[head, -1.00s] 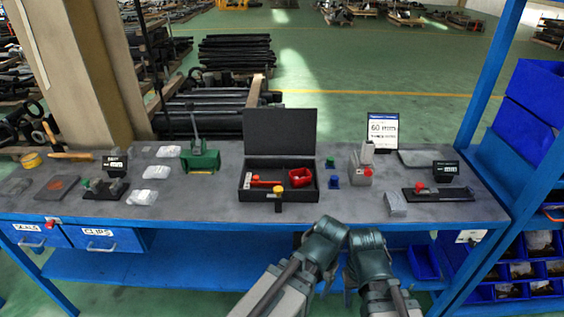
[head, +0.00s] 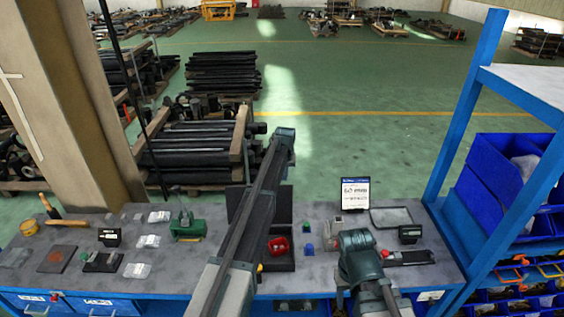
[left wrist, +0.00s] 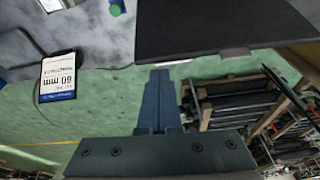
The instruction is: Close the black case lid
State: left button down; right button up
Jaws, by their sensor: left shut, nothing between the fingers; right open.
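The black case (head: 284,266) stands open on the bench, its left part hidden behind my left arm. Its black lid (head: 285,207) stands upright at the back, partly covered by that arm. In the left wrist view the dark lid (left wrist: 215,22) fills the upper right, with a small pale tab on its edge. My left gripper (left wrist: 158,76) is shut and empty, its fingertips just below the lid's edge; I cannot tell whether they touch. In the head view my left arm reaches over the case past the lid. My right arm shows at lower right, but its gripper is not visible.
Stacked black bars (head: 195,145) lie on the floor behind the bench.

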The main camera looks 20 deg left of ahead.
pick_arm(q)
jog(key=w+a+r+p, duration=0.1)
jog(key=w+a+r, duration=0.2)
jog(key=w, duration=0.2)
jog(key=shift+a+n+p, duration=0.3)
pick_arm(e)
jog(key=r, duration=0.3)
jog(key=shift+w+d, duration=0.1)
jog(key=shift+w, duration=0.3)
pick_arm(q)
notch_tip(320, 180, down, 9)
jog(key=s+b, duration=0.1)
jog(key=b, duration=0.8)
jog(key=shift+d, duration=0.2)
pick_arm(e)
notch_tip(320, 180, down, 9)
jog(key=shift+f, duration=0.15)
pick_arm(q)
jog(key=shift+s, duration=0.15)
